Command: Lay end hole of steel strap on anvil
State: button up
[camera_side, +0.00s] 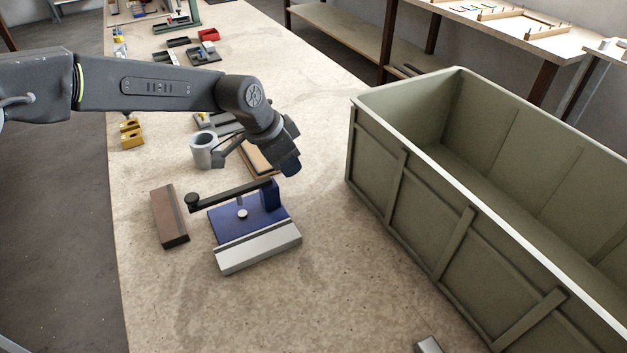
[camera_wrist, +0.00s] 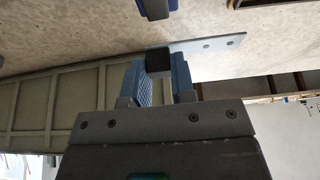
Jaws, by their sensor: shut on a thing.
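The grey steel strap (camera_wrist: 212,44) reaches to the right from my gripper in the wrist view, with two small holes near its outer end. My gripper (camera_wrist: 158,80) is shut on it between blue pads; a dark block (camera_wrist: 158,62) shows between the fingers. In the side view my gripper (camera_side: 287,163) hangs above and behind the blue bench tool (camera_side: 264,202), apart from it. A small pale round stub, which may be the anvil (camera_side: 242,213), stands on the blue base below the dark lever (camera_side: 232,194). I cannot clearly make out the strap in the side view.
A grey bar (camera_side: 257,248) lies along the tool's front and a brown block (camera_side: 169,216) lies to its left. A grey cup (camera_side: 203,150) and a brown board (camera_side: 260,160) are behind. A large green crate (camera_side: 395,200) stands at right. The front bench is mostly clear.

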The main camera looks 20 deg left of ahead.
jog(key=a+r, duration=0.1)
jog(key=a, duration=0.1)
jog(key=r, duration=0.1)
send_over(259, 235)
jog(key=s+d, duration=0.5)
jog(key=s, duration=0.2)
jog(key=shift+f, duration=4.25)
jog(key=shift+w+a+r, duration=0.15)
jog(key=shift+w+a, duration=2.8)
jog(key=shift+w, duration=0.05)
jog(key=shift+f, duration=0.35)
